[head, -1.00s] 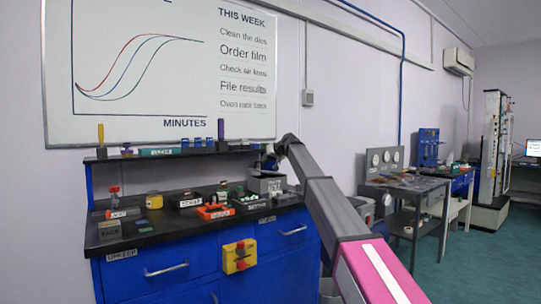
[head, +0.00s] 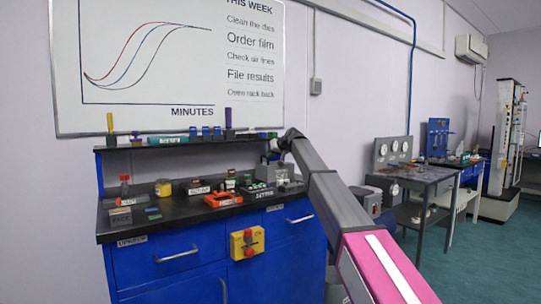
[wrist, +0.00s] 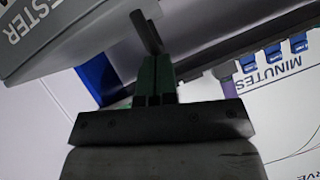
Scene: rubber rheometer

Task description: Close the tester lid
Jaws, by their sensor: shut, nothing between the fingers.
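The grey tester (head: 272,173) stands at the right end of the black bench top in the head view. In the wrist view its grey panel with the word TESTER (wrist: 42,25) fills the upper left, tilted in the picture. A short dark bar (wrist: 147,32) sticks out beside that panel. My gripper (wrist: 156,62) has its two green fingers together and empty, with the tips right at the lower end of the bar. I cannot tell whether they touch. In the head view my arm hides part of the tester area, and the lid's angle is unclear.
The bench (head: 112,235) holds an orange tray (head: 222,200), a yellow block (head: 163,188) and several small labelled items left of the tester. A shelf (head: 120,149) with small tools runs along the wall behind. A grey side table (head: 425,176) stands to the right.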

